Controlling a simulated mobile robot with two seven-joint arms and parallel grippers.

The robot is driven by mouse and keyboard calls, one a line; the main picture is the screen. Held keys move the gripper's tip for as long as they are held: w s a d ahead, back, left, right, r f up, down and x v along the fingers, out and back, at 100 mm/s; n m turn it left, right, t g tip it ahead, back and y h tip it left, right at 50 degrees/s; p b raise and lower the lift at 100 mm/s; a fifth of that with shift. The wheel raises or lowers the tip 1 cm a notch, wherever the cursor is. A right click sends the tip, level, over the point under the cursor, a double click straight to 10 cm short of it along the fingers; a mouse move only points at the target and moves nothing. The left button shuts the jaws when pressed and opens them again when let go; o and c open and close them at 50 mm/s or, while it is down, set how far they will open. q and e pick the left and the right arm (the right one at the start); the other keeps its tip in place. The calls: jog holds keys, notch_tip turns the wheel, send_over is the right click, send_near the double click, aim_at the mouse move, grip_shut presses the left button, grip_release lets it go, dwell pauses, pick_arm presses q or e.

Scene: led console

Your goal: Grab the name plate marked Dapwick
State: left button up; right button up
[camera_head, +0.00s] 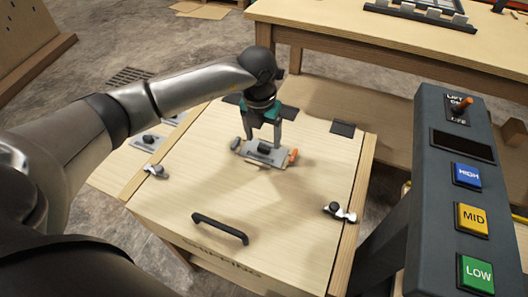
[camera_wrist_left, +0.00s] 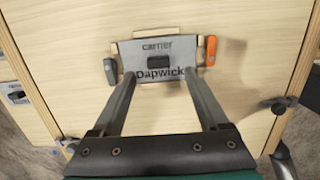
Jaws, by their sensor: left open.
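The name plate marked Dapwick (camera_wrist_left: 160,74) is a grey plate with a dark raised knob at its middle. It also reads "carrier" along its far edge in the left wrist view. In the head view the plate (camera_head: 266,155) lies on the wooden crate lid, partly hidden by my gripper. My left gripper (camera_head: 264,142) is above the plate and open. In the left wrist view its fingers (camera_wrist_left: 158,82) reach toward the plate's left and right ends; I cannot tell if they touch it. My right gripper is not in view.
An orange tab (camera_wrist_left: 210,50) and a grey tab (camera_wrist_left: 110,72) flank the plate. The wooden lid (camera_head: 300,215) has a black handle (camera_head: 220,228) and side latches (camera_head: 340,212). A console (camera_head: 440,190) with HIGH, MID and LOW buttons stands at right. A table (camera_head: 400,40) is behind.

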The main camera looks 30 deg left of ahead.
aim_at(264, 147)
pick_arm(q)
jog(key=shift+w+a+f+b, duration=0.1)
jog(key=shift+w+f+b, duration=0.1)
jog(key=shift+f, duration=0.25)
jog(key=shift+w+f+b, duration=0.1)
jog(key=shift+f+b, duration=0.05)
jog(key=shift+f, duration=0.3)
jog(key=shift+w+f+b, duration=0.15)
jog(key=shift+f+b, duration=0.25)
jog(key=shift+f, duration=0.7)
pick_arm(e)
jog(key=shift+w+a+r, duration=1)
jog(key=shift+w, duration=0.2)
pick_arm(q)
grip_shut()
